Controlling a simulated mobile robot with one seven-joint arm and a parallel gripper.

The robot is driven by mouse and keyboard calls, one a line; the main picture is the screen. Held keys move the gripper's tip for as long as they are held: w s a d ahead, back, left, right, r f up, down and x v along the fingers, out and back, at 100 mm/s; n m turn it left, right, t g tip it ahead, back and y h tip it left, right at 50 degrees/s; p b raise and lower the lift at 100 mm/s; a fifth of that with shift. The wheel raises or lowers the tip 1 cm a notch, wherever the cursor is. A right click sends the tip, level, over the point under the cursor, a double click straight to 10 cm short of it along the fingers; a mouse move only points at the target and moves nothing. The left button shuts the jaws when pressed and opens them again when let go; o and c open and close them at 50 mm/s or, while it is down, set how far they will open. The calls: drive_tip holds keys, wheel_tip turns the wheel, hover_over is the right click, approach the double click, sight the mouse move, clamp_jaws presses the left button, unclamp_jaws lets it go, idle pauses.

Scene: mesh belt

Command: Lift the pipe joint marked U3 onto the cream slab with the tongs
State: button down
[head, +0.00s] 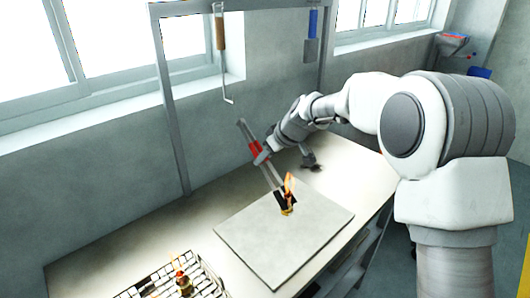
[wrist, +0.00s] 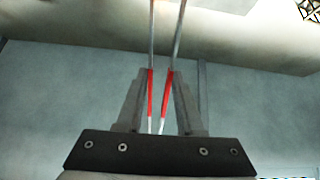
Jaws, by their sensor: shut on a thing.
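My gripper (head: 263,156) is shut on the tongs (head: 271,174). Their red-sleeved arms also show between my gripper's fingers (wrist: 160,96) in the wrist view, with the tongs (wrist: 151,90) pointing away. In the head view the tongs slant down to a small dark and brass-coloured pipe joint (head: 287,209) with an orange flame-like glow above it. This joint is at the middle of the pale cream slab (head: 290,252); I cannot tell whether it touches the slab or hangs just above. Its marking is not readable, and the tong tips are partly hidden by the glow.
A mesh belt (head: 153,279) at the front left carries another glowing fitting (head: 183,281). A grey frame (head: 172,110) with two hanging tools stands behind the bench. A small dark object (head: 312,165) lies beyond the slab. The bench left of the slab is clear.

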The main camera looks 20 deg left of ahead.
drive_tip(key=shift+f+b, duration=0.55)
drive_tip(key=shift+f, duration=0.8)
drive_tip(key=c, duration=0.9)
unclamp_jaws()
wheel_tip(320, 180, up, 10)
drive_tip(key=p, duration=0.5)
